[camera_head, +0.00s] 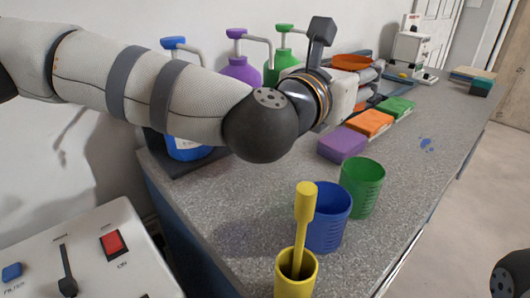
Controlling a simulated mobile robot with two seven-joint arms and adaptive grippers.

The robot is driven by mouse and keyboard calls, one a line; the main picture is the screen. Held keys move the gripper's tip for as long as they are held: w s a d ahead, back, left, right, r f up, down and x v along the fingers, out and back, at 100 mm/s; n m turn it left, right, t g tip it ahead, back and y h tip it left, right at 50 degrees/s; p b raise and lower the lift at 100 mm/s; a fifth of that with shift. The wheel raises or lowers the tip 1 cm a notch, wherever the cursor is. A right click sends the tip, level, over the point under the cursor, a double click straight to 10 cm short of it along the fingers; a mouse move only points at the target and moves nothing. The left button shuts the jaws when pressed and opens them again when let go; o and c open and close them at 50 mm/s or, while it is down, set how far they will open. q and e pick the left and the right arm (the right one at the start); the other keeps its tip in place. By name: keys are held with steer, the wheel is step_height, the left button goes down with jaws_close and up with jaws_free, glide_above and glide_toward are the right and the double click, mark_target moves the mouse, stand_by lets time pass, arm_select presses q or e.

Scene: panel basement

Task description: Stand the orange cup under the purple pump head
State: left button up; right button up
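The orange cup (352,62) shows mainly as an orange rim behind my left gripper (372,80). The gripper hides most of its body, and I cannot tell whether the fingers are closed on it or whether it touches the counter. The purple pump head (237,33) tops a purple bottle (240,70) at the back wall, its spout pointing right. My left forearm passes in front of the bottles, with the gripper to the right of the purple one. My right gripper is not in view.
Blue (328,218) and green (362,186) cups and a yellow cup (296,275) with a yellow-handled tool stand at the front. Blue (187,150) and green (283,62) pump bottles flank the purple one. Purple (342,145), orange and green blocks lie mid-counter. The right-hand counter is mostly clear.

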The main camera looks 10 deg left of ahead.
arm_select(q)
steer(key=shift+s, duration=0.2)
steer(key=w+a+f, duration=0.1)
steer(key=a+f, duration=0.2)
steer(key=a, duration=0.1)
steer(key=w+a+f, duration=0.1)
steer(key=a+f, duration=0.2)
steer(key=a, duration=0.1)
steer(key=w+a+f, duration=0.1)
steer(key=a+f, duration=0.2)
steer(key=a, duration=0.1)
steer(key=shift+w+a+f+b, duration=0.3)
steer(key=shift+w+a+b, duration=0.1)
steer(key=f, duration=0.2)
steer(key=shift+a+f, duration=0.2)
steer(key=shift+f, duration=0.45)
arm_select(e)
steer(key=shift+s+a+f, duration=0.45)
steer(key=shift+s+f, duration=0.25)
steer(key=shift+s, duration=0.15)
